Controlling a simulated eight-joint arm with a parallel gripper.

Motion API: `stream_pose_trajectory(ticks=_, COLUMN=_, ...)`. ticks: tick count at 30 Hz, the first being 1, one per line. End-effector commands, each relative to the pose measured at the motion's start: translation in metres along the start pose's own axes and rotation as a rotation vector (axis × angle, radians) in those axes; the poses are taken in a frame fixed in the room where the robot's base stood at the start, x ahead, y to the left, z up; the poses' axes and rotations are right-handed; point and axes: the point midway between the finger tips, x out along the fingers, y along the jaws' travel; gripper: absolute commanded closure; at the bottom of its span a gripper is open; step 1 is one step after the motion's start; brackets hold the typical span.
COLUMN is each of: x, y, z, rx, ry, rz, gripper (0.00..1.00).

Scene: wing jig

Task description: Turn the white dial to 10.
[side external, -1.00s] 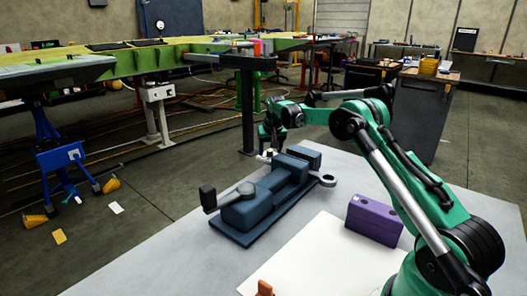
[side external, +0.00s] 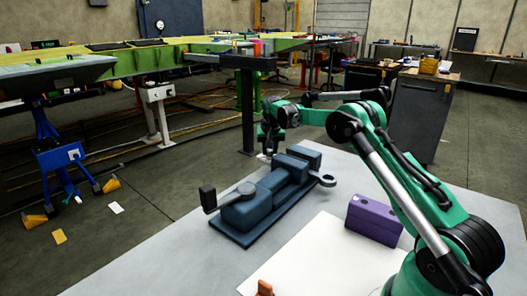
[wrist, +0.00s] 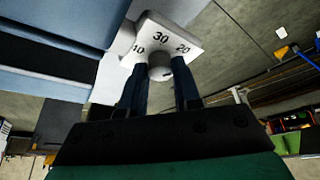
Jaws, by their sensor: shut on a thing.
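The white dial (wrist: 159,60) shows in the wrist view as a pale round knob in front of a white plate (wrist: 160,36) marked 10, 30 and 20. The 10 is at the left, the 30 in the middle and the 20 at the right. My gripper (wrist: 160,76) has its two dark fingers closed on either side of the dial. Which number the dial points to is hard to tell. In the side view my gripper (side external: 268,155) is at the far left side of the blue vise-like fixture (side external: 255,205), and the dial is largely hidden there.
The blue fixture stands on a grey table (side external: 160,255), with a dark-handled crank (side external: 208,198) at its near end. A purple block (side external: 373,220) and a white sheet (side external: 310,255) lie to the right. An orange object (side external: 264,288) is at the front edge.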

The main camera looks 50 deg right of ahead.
Motion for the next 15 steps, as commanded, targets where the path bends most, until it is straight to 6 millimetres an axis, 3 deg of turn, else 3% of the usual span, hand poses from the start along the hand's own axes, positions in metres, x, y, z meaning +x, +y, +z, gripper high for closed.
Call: stream_pose_trajectory(ticks=15, x=0.0, y=-0.0031, z=-0.0013, rx=0.352, ry=-0.005, rz=0.147, gripper=1.0)
